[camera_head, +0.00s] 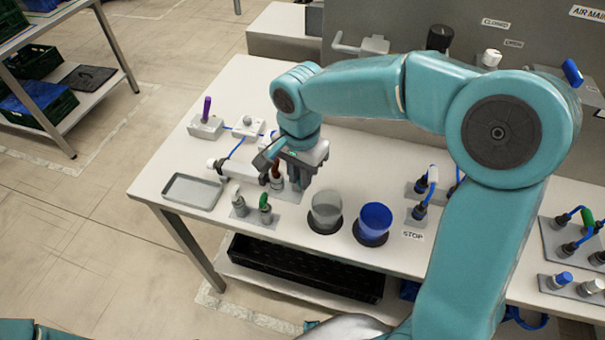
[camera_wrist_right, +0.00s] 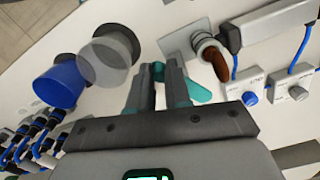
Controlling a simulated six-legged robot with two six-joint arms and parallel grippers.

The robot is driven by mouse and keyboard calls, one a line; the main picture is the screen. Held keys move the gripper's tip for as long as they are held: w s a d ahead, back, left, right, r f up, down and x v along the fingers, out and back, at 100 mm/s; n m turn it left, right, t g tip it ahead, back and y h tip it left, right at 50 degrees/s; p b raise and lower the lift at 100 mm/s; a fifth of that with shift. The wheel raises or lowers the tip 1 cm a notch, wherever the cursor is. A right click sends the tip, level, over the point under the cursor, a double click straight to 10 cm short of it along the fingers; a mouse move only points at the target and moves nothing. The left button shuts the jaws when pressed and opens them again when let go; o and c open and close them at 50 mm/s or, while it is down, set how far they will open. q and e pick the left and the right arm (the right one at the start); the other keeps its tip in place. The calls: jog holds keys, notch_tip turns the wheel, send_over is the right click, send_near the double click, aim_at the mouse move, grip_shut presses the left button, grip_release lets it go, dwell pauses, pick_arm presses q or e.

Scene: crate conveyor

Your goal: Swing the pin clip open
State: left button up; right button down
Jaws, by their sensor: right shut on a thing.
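My right gripper (camera_head: 299,178) points down over the table beside a red-brown handle (camera_head: 276,170). In the right wrist view, its fingers (camera_wrist_right: 160,72) are close together, and what they grip is mostly hidden between them. The red-brown handle (camera_wrist_right: 214,63) shows just right of the fingertips, apart from them, at the ring-collared end of a pale housing (camera_wrist_right: 280,22). A grey plate (camera_wrist_right: 186,42) lies by the fingertips. I cannot make out the pin clip's shape or how far it is swung. My left gripper is out of view.
A clear cup (camera_head: 326,208) and a blue cup (camera_head: 373,222) stand right of the gripper. A shallow grey tray (camera_head: 192,191) lies left. Two small plugs (camera_head: 250,207) stand in front. White boxes with blue cables (camera_head: 248,126) sit behind. The table's front edge is close.

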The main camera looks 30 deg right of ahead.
jog(key=shift+w+r+m, duration=0.1)
jog(key=shift+w+m, duration=0.05)
jog(key=shift+m, duration=0.15)
jog(key=c, duration=1.2)
grip_release()
jog(key=shift+o, duration=0.6)
notch_tip(320, 180, up, 16)
jog(key=p, duration=0.2)
